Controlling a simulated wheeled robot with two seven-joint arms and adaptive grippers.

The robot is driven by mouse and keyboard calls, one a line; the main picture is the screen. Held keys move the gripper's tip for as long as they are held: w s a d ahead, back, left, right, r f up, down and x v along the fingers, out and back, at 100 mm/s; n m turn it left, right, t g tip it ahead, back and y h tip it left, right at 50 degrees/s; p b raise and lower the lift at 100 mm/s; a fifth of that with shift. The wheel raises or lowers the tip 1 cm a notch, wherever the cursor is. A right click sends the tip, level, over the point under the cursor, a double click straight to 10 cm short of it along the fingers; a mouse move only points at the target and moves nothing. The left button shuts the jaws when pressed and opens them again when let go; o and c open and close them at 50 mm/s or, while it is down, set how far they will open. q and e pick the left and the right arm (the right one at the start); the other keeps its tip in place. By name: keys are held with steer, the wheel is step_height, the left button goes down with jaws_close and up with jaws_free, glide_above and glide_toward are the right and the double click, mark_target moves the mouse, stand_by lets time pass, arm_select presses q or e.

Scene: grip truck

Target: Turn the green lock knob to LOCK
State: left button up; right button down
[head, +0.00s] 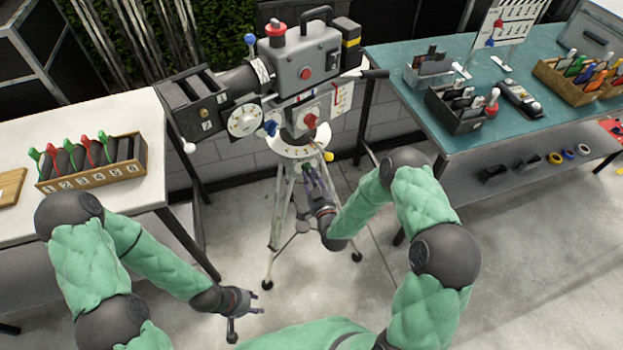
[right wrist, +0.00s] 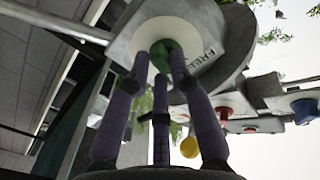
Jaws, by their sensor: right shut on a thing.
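The green lock knob (right wrist: 162,50) sits on the underside of a pale round head, beside a plate (right wrist: 206,58) whose lettering appears to read FREE. My right gripper (right wrist: 163,68) has its purple-grey fingers closed around the knob from below; they partly cover it. In the head view my right gripper (head: 308,172) is under the tripod's white dial (head: 298,148), and the green knob is hidden there. My left gripper (head: 246,309) hangs low over the floor at the lower left, its fingers apart and empty.
The camera (head: 305,62) stands on a tripod (head: 279,215) between a white table (head: 125,112) and a teal bench (head: 540,125). A yellow knob (right wrist: 190,147) and a red knob (right wrist: 223,113) are near the right gripper. Open floor lies at the front.

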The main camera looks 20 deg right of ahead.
steer(key=shift+a+f+m+b, duration=0.1)
steer(key=shift+m+b, duration=0.35)
steer(key=shift+m, duration=1.05)
steer(key=c, duration=1.1)
jaws_free()
steer(key=s, duration=1.2)
steer(key=shift+d, duration=0.25)
